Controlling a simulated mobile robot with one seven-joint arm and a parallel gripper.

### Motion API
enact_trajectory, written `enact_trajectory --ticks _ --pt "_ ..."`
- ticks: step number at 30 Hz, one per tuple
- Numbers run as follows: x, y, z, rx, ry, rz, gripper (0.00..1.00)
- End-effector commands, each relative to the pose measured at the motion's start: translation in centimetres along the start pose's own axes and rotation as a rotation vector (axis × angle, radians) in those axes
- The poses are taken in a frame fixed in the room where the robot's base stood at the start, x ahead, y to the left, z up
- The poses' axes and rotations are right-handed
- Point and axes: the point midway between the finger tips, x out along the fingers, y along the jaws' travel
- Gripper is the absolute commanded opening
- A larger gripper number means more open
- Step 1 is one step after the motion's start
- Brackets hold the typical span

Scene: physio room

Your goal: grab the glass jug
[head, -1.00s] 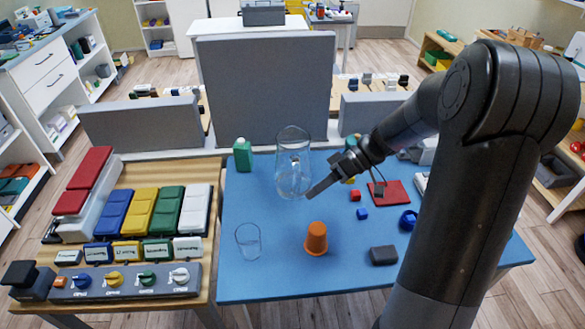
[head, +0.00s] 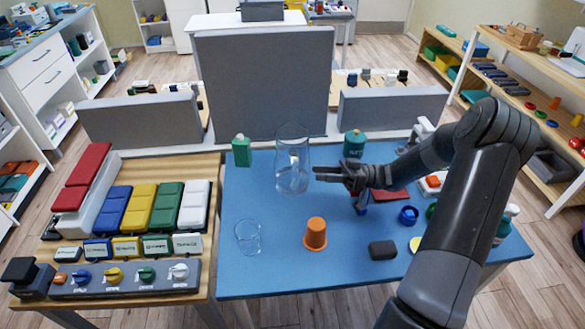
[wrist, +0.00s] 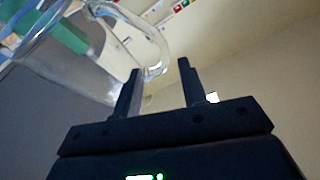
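The clear glass jug (head: 292,165) stands upright at the back middle of the blue table (head: 245,277). My gripper (head: 318,174) is just right of the jug, held roughly level, its fingers pointing left at it. In the wrist view the jug's glass (wrist: 92,60) fills the upper left, and its curved handle reaches toward the space between my fingertips (wrist: 160,68). The fingers are apart with nothing gripped between them. Whether they touch the handle I cannot tell.
A green bottle (head: 242,151) stands left of the jug and a green canister (head: 355,143) behind my gripper. A drinking glass (head: 248,237), an orange cup (head: 315,233) and a dark block (head: 382,250) are nearer the front. A grey panel (head: 262,85) rises behind.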

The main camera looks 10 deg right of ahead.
Motion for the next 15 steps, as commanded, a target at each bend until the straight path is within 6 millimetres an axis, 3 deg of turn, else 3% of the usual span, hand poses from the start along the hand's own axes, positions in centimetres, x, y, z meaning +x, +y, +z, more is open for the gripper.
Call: enact_trajectory --ticks 3,10,15 --pt "2.0 -0.1 0.0 0.0 -0.002 -0.003 0.38" --pt "3.8 -0.2 0.1 0.002 -0.002 -0.002 0.38" --pt "6.4 -0.6 0.2 0.001 -0.003 -0.003 0.38"
